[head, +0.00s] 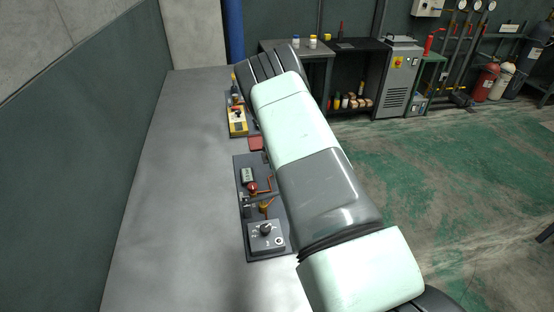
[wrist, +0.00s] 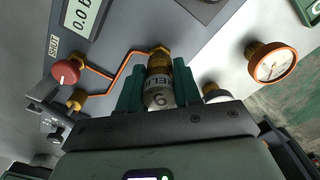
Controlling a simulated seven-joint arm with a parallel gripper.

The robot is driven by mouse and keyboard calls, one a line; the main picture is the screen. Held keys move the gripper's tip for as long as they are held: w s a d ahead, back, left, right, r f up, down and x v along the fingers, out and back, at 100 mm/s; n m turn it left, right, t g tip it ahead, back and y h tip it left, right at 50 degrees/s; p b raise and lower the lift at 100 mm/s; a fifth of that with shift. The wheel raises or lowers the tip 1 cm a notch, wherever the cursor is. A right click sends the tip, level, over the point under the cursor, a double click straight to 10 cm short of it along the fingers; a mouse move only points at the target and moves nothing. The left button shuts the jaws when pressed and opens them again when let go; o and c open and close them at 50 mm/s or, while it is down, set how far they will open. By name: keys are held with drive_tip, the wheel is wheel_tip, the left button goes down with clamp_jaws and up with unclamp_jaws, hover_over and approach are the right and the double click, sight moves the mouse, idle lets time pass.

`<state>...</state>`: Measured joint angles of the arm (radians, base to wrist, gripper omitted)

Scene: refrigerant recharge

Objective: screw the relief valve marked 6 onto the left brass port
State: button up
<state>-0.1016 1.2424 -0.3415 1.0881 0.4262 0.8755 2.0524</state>
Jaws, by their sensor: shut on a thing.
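My gripper (wrist: 158,90) shows in the wrist view, its two dark green fingers shut on the relief valve (wrist: 158,99). The valve has a brass body, a dark lettered band and a pale end with a 6-like mark, upside down in this view. Its far end lines up with a brass fitting (wrist: 159,50) at the end of a bent copper pipe. The two look touching or very close; I cannot tell whether the threads are engaged, nor whether this is the left port. In the head view my arm hides the gripper and valve.
In the wrist view, a red knob (wrist: 66,72) and a digital display (wrist: 83,14) sit left of the pipe.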

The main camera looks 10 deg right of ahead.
drive_tip(key=shift+f+m, duration=0.15)
drive_tip(key=shift+m, duration=0.45)
drive_tip(key=o, duration=1.4)
drive_tip(key=shift+r, duration=0.2)
drive_tip(key=shift+r, duration=3.45)
